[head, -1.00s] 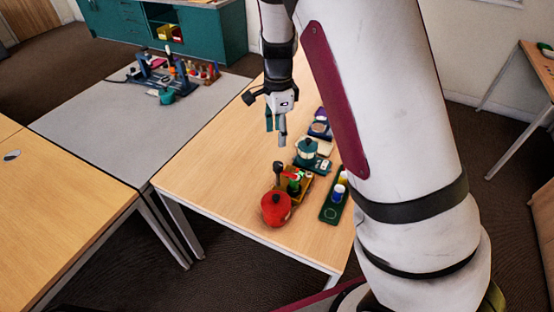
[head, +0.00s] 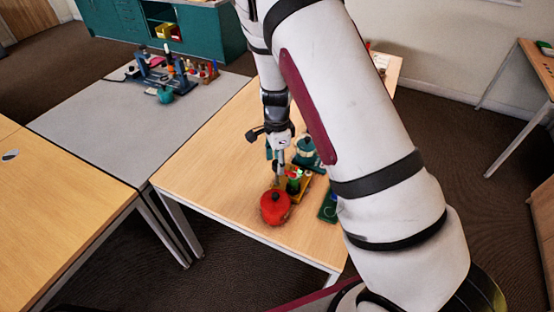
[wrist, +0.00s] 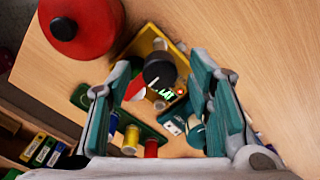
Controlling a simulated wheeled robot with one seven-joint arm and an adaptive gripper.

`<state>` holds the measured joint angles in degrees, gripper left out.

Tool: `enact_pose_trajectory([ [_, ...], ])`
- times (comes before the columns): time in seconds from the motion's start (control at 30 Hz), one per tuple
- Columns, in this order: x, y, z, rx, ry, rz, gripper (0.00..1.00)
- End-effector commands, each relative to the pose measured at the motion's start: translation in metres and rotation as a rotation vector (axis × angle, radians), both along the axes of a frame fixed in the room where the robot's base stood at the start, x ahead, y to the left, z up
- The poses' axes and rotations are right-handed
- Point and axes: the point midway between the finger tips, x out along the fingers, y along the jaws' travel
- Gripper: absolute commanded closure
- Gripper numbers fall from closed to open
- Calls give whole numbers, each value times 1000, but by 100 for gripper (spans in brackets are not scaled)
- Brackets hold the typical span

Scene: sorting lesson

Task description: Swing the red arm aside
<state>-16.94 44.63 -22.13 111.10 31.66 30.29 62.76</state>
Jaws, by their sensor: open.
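My gripper (head: 275,165) is open and hangs just above the yellow tray (head: 305,190) on the wooden table. In the wrist view its two fingers (wrist: 165,80) stand apart with a round black knob (wrist: 159,69) between and beyond them. The knob rises over the yellow tray and hides part of it. A small red piece (wrist: 135,88), possibly the red arm, shows beside the knob near the left finger, partly hidden. In the head view small red and green parts on the tray are too small to tell apart. No contact with the fingers is clear.
A red pot (head: 275,208) with a black knob stands close beside the yellow tray. A teal-and-white pot (head: 306,148) is behind, and a green tray (head: 327,208) lies to the right. The left part of the wooden table (head: 205,165) is clear.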

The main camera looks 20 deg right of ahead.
Motion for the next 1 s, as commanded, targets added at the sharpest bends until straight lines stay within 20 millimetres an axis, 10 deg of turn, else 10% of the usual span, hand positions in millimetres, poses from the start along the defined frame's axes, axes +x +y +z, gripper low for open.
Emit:
enact_pose_trajectory([
  [0.07, 0, 0, 0, 0, 0, 0, 53],
  [0.3, 0, 0, 1, 0, 0, 0, 100],
  [1.0, 1, -1, 1, 1, -1, 269, 100],
])
